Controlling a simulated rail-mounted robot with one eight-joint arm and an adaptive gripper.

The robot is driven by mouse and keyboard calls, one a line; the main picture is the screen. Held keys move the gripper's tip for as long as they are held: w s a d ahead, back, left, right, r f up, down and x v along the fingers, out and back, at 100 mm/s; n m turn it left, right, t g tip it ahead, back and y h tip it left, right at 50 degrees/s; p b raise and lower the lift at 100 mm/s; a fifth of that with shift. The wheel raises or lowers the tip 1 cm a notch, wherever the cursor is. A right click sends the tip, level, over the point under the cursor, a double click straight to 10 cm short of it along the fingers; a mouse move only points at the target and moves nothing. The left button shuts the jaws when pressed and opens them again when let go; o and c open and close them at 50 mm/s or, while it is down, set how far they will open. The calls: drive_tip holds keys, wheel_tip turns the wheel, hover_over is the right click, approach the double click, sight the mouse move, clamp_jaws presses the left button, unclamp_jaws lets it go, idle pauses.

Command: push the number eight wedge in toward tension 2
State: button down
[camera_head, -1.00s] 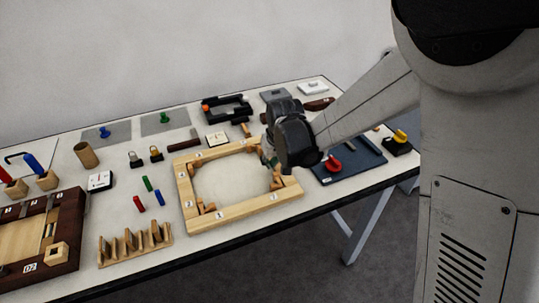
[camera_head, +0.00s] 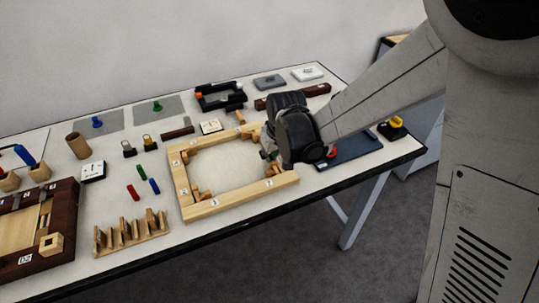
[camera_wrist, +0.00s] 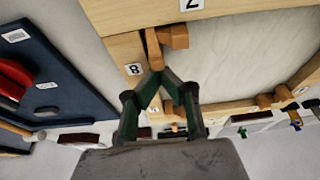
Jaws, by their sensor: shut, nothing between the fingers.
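The pale wooden frame (camera_head: 240,201) lies on the table, its bars carrying number labels, with small wedges in its inner corners. In the wrist view, the bar labelled 8 (camera_wrist: 122,48) meets the bar labelled 2 (camera_wrist: 230,12). A slim brown wedge (camera_wrist: 153,48) lies against the inner side of the 8 bar, beside a small block (camera_wrist: 177,36) at the 2 bar. My gripper (camera_wrist: 159,73) is shut and empty, its green fingertips at the wedge's near end; I cannot tell whether they touch. In the head view, my gripper (camera_head: 268,153) is at the frame's right side, where my wrist hides the corner.
A dark blue board (camera_head: 350,148) with a red piece (camera_head: 331,152) lies just right of my gripper. A wooden rack (camera_head: 130,233) and small coloured pegs (camera_head: 141,172) lie left of the frame. The frame's middle is bare. The table's front edge runs close below it.

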drive_tip(key=w, duration=0.1)
drive_tip(key=w+a, duration=0.1)
drive_tip(key=w, duration=0.1)
drive_tip(key=shift+w+a+f+b, duration=0.1)
drive_tip(key=shift+a+b, duration=0.25)
drive_tip(key=shift+b, duration=0.05)
drive_tip(key=shift+w+a+r, duration=0.1)
drive_tip(key=shift+w+r, duration=0.1)
drive_tip(key=shift+r, duration=0.1)
drive_tip(key=v, duration=0.9)
drive_tip(key=shift+r, duration=0.35)
drive_tip(key=s+d+r+m+t, duration=0.1)
drive_tip(key=s+d+r, duration=0.35)
drive_tip(key=d, duration=0.25)
drive_tip(key=s+d+r+m+t, duration=0.1)
drive_tip(key=s+d+r, duration=0.35)
drive_tip(key=d, duration=0.25)
drive_tip(key=s+d+m+t+h, duration=0.1)
drive_tip(key=s+d, duration=0.4)
drive_tip(key=s, duration=0.2)
drive_tip(key=s+d+f+m, duration=0.1)
drive_tip(key=s+d+m, duration=0.1)
drive_tip(key=s+d, duration=0.3)
drive_tip(key=s, duration=0.2)
drive_tip(key=shift+s+m+t+h, duration=0.3)
drive_tip(key=shift+s+t+h, duration=0.1)
drive_tip(key=c, duration=2.5)
unclamp_jaws()
drive_tip(key=shift+d+f, duration=0.1)
drive_tip(key=shift+f, duration=0.05)
